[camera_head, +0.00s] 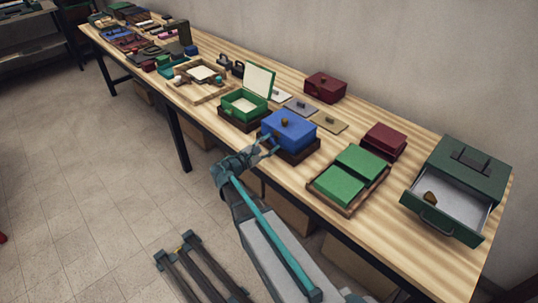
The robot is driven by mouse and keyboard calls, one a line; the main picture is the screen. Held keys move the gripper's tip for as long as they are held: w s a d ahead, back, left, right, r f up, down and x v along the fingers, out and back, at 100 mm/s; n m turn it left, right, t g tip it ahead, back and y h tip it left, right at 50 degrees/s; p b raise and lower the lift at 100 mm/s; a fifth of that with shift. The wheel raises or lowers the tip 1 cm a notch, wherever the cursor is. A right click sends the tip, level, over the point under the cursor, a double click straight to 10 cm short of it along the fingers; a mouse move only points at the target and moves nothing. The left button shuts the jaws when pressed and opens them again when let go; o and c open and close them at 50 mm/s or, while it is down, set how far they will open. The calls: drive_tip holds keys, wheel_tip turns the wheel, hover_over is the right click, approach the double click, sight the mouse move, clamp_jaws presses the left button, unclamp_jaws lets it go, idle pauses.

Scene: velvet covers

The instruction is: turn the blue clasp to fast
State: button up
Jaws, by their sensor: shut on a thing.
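The blue box (290,131) sits on a dark base (301,157) near the table's front edge, with its lid down and a brass-coloured knob (284,122) on top. My gripper (268,146) reaches the front left of this box from the aisle side. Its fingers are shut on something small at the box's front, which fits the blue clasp. The clasp itself is hidden by the fingers or too small to make out, and I cannot tell which way it is turned.
Left of the blue box stands an open green box (245,104). To the right are a tray (323,201) with green boxes, a dark red box (385,139) and a dark green chest with an open drawer (447,198). Small plates (329,122) lie behind.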

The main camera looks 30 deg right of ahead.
drive_tip(key=m+b, duration=0.2)
drive_tip(key=b, duration=0.2)
drive_tip(key=f+m+b, duration=0.1)
drive_tip(key=m+b, duration=0.2)
drive_tip(key=b, duration=0.1)
drive_tip(key=shift+s+m, duration=0.1)
drive_tip(key=shift+m, duration=0.2)
drive_tip(key=m+b, duration=0.2)
drive_tip(key=b, duration=0.1)
drive_tip(key=shift+r+b, duration=0.1)
drive_tip(key=shift+b, duration=0.3)
drive_tip(key=shift+r+m+b, duration=0.2)
drive_tip(key=shift+m+b, duration=1)
drive_tip(key=shift+b, duration=0.05)
drive_tip(key=o, duration=1.1)
drive_tip(key=shift+o, duration=0.2)
